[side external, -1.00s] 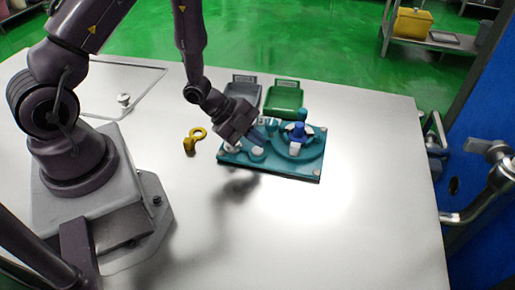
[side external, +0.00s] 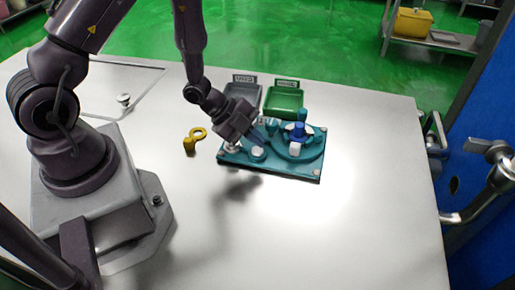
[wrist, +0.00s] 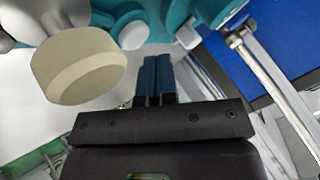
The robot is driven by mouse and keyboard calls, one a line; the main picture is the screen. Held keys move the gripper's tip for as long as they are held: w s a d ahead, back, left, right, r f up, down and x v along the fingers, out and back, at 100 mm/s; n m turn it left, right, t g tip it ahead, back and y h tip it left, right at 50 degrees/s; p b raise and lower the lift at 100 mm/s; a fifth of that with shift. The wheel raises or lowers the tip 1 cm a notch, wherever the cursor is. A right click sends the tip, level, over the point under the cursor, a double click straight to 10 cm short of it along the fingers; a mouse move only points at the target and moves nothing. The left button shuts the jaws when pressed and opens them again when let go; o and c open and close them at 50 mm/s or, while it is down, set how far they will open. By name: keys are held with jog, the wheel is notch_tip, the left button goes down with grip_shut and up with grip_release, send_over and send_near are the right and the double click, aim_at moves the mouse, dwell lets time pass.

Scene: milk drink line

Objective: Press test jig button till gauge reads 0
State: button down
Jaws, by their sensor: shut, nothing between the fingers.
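The teal test jig (side external: 310,174) lies flat on the table; it is a plate with several fittings. A round teal fitting with a pale top (side external: 257,152), possibly the button, sits near its front edge. My gripper (side external: 261,140) is shut and empty, with blue fingers pointing down just above and behind that fitting; I cannot tell if they touch. At the right of the jig is a round teal base with a blue post (side external: 298,131) and a white block. In the wrist view my shut fingers (wrist: 155,62) point toward a pale-topped teal fitting (wrist: 133,35). No gauge reading is legible.
A cream knob (wrist: 78,66) shows large at the left of the wrist view. A grey tray (side external: 243,93) and a green tray (side external: 284,98) stand behind the jig. A yellow ring-ended part (side external: 195,139) lies to its left. The table front is clear.

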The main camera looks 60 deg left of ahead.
aim_at(256, 151)
dwell(0.7)
jog(key=shift+f, duration=0.4)
jog(key=shift+f, duration=0.45)
dwell(0.4)
dwell(0.4)
jog(key=shift+r, duration=0.85)
jog(key=shift+r, duration=2.55)
